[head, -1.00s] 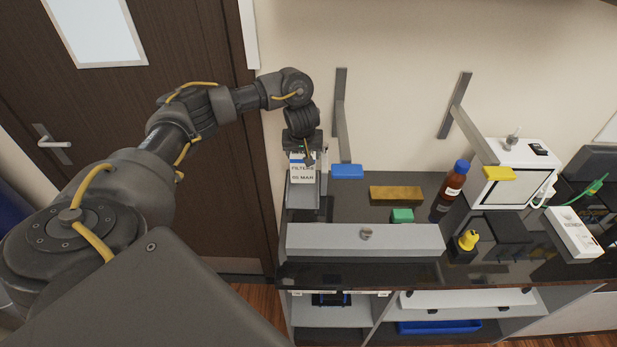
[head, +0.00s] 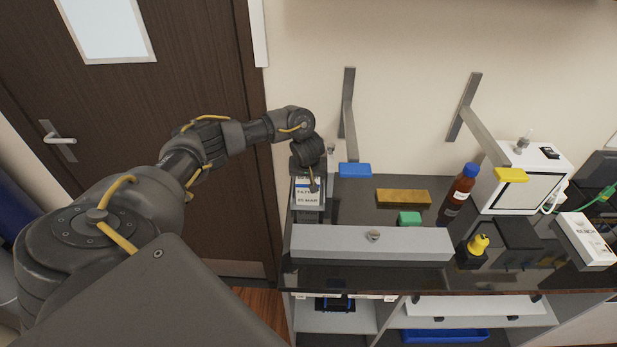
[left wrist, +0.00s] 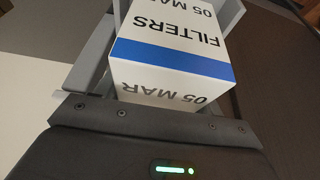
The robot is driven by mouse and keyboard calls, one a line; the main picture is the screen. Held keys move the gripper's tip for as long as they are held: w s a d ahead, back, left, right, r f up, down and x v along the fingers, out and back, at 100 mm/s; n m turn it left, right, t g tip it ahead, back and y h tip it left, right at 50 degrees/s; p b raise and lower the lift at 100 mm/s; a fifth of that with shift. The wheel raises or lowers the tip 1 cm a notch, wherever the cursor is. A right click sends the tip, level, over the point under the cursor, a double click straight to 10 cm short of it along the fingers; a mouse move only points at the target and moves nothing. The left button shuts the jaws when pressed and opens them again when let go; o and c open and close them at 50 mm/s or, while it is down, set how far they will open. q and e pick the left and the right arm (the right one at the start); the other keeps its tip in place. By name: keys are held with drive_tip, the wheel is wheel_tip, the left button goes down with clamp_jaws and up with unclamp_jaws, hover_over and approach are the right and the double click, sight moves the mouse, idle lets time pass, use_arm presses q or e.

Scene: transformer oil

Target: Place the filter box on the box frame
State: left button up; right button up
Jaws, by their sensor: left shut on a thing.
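The filter box (head: 308,194) is white with a blue band and black "FILTERS 05 MAR" lettering. My left gripper (head: 313,184) is shut on it from above, at the left end of the bench. The box frame (head: 308,217) is grey; most of it is hidden behind the filter box in the head view. In the left wrist view, the filter box (left wrist: 180,45) fills the upper middle, between grey walls of the box frame (left wrist: 95,55). I cannot tell whether the box touches the frame's floor. My right gripper is not in view.
A long grey box (head: 420,245) with a knob lies along the bench front. A brown block (head: 403,197), green block (head: 409,218) and brown bottle (head: 459,192) stand to the right.

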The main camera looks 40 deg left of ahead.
use_arm(q)
drive_tip(key=o, duration=1)
drive_tip(key=shift+c, duration=0.2)
drive_tip(key=shift+r, duration=0.1)
drive_tip(key=p+v, duration=0.4)
drive_tip(key=v, duration=0.7)
drive_tip(key=shift+p, duration=0.3)
drive_tip(key=shift+s+d+r, duration=0.15)
drive_tip(key=shift+s+r, duration=0.15)
drive_tip(key=shift+r, duration=0.15)
